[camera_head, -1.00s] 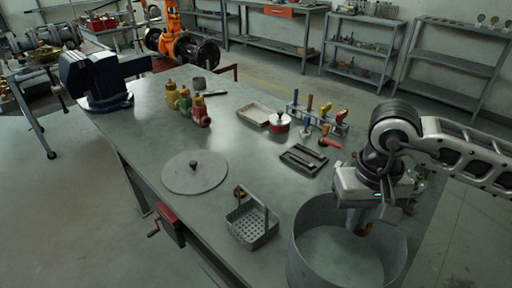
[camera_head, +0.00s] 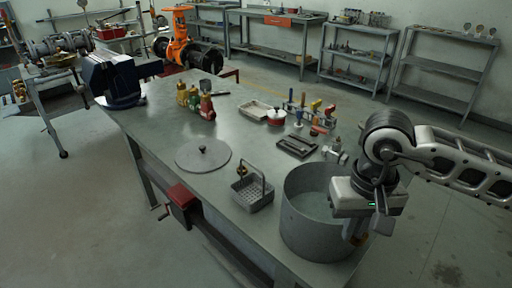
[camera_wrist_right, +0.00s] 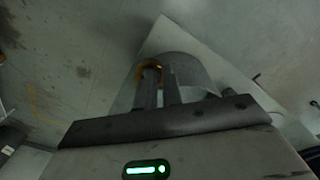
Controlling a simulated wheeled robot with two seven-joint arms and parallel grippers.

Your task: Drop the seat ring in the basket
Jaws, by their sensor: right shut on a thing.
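My right gripper (camera_head: 356,232) points down at the right side of a large grey tub. It is shut on a small brass-coloured ring, the seat ring (camera_head: 358,240). In the right wrist view the ring (camera_wrist_right: 150,65) shows at the fingertips (camera_wrist_right: 160,88), partly hidden by them. The grey perforated basket (camera_head: 254,197) with an upright handle stands on the bench to the left of the tub, apart from the gripper. A small brass-coloured piece (camera_head: 241,171) shows at the basket's far left side; I cannot tell whether it is inside. My left gripper is not in view.
The open tub (camera_head: 305,222) holds pale liquid and stands between gripper and basket. A round lid (camera_head: 203,157) with a knob lies left of the basket. A tray of tools (camera_head: 297,146) and small bottles (camera_head: 194,99) stand farther back on the bench (camera_head: 150,125).

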